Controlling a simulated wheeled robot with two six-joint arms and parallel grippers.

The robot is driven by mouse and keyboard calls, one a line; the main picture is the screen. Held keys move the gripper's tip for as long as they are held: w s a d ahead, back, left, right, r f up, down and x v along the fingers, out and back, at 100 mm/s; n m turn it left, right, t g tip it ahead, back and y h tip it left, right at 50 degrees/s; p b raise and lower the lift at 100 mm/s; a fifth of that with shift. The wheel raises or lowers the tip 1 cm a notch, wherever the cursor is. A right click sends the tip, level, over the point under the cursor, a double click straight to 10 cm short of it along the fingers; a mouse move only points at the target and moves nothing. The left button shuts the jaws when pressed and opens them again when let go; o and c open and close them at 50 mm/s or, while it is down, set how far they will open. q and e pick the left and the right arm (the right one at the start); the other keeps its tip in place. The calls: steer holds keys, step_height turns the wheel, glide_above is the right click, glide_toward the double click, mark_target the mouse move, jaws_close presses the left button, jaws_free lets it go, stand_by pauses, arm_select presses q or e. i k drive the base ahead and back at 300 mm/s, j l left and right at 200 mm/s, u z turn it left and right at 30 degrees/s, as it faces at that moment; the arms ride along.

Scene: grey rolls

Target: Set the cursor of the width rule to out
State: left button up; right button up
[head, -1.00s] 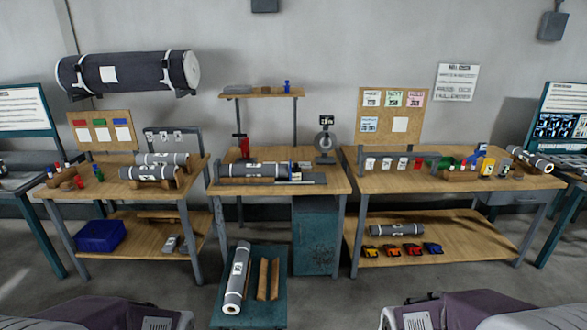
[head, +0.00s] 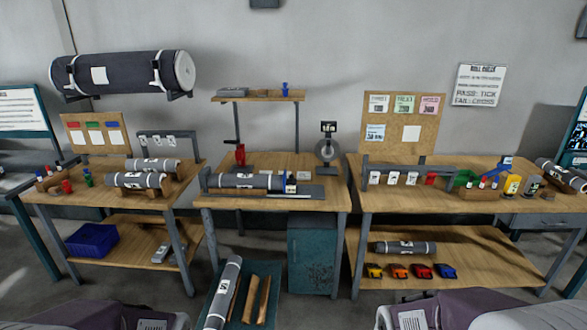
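A grey roll (head: 243,181) lies on a dark flat fixture (head: 310,191) on the middle table. This fixture looks like the width rule, but its markings are too small to read. Parts of my two arms show at the bottom left and bottom right. Neither gripper is in view.
A low teal cart (head: 240,312) with a roll stands in front. The left table (head: 60,204) and right table (head: 430,204) hold rolls and small coloured items.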

mark_target(289, 185)
steer(key=i+l+u, duration=0.15)
steer(key=i+l, duration=0.25)
steer(key=i+l+u, duration=0.2)
steer(key=i+l, duration=0.3)
steer(key=i+l+u, duration=0.15)
steer(key=i+l, duration=0.35)
steer(key=i+l+u, duration=0.15)
steer(key=i+l, duration=0.25)
steer(key=l, duration=0.25)
